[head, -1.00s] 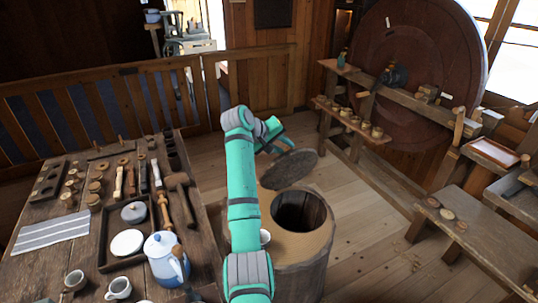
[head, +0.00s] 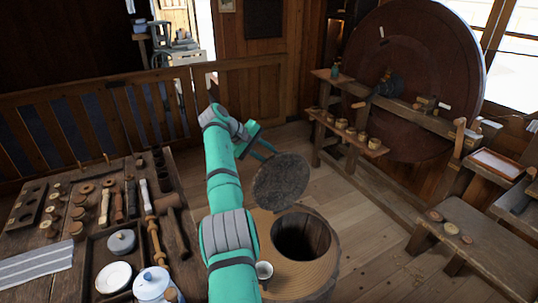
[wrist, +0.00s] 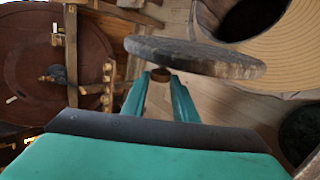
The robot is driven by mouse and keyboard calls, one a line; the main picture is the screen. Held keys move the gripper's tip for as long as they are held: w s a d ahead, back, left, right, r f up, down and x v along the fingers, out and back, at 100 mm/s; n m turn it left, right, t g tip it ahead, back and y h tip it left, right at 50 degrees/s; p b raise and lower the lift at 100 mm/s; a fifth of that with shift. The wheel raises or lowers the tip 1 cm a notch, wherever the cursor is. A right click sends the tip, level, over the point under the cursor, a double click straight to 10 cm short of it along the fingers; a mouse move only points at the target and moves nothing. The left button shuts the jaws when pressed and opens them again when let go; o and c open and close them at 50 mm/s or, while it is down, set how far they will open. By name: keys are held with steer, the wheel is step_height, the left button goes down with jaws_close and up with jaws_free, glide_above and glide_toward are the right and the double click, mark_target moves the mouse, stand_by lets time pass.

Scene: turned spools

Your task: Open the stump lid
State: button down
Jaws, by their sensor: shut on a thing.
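The stump (head: 325,270) stands on the floor right of the table, its round dark opening (head: 302,238) uncovered. The grey-brown round lid (head: 281,182) is tilted steeply above the far left side of the opening; whether its lower edge touches the stump is unclear. My gripper (head: 268,152) is at the lid's far side. In the wrist view, my gripper's two fingers (wrist: 160,88) are closed about a small brown knob (wrist: 161,75) under the lid (wrist: 195,57). The stump's pale ringed top (wrist: 285,42) shows at the upper right there.
A small white cup (head: 264,268) is at the stump's left side, beside my arm. A table (head: 30,240) with tools, spools and a dark tray stands at left. A low bench (head: 480,240) is at right. Open floor (head: 375,215) lies between stump and bench.

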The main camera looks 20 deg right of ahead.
steer(key=shift+w+d+f, duration=0.1)
steer(key=shift+d, duration=0.15)
steer(key=c, duration=1.4)
jaws_free()
steer(key=shift+d, duration=0.1)
steer(key=w+v, duration=0.1)
steer(key=v, duration=1)
steer(key=shift+s+a, duration=0.3)
steer(key=shift+s, duration=0.2)
